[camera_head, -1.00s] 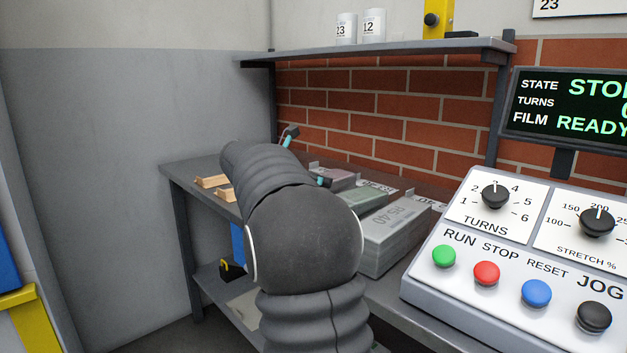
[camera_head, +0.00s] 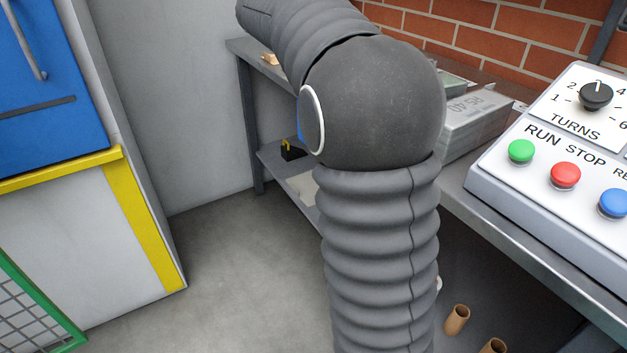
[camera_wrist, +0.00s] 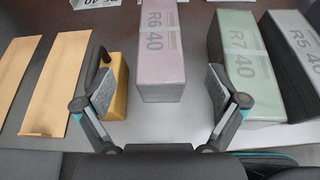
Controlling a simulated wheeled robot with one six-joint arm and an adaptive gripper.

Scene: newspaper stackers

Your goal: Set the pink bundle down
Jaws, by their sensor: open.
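The pink bundle (camera_wrist: 162,50), marked R6 40, rests on the grey bench top in the wrist view, upper middle. My gripper (camera_wrist: 160,75) is open, one finger on each side of the bundle's near part. I see gaps between the fingers and the bundle, and nothing is held. In the head view my arm hides both the gripper and the pink bundle.
A green bundle (camera_wrist: 240,60) marked R7 40 and a grey bundle (camera_wrist: 294,50) stand to the right. A control panel (camera_head: 560,190) stands right of my arm.

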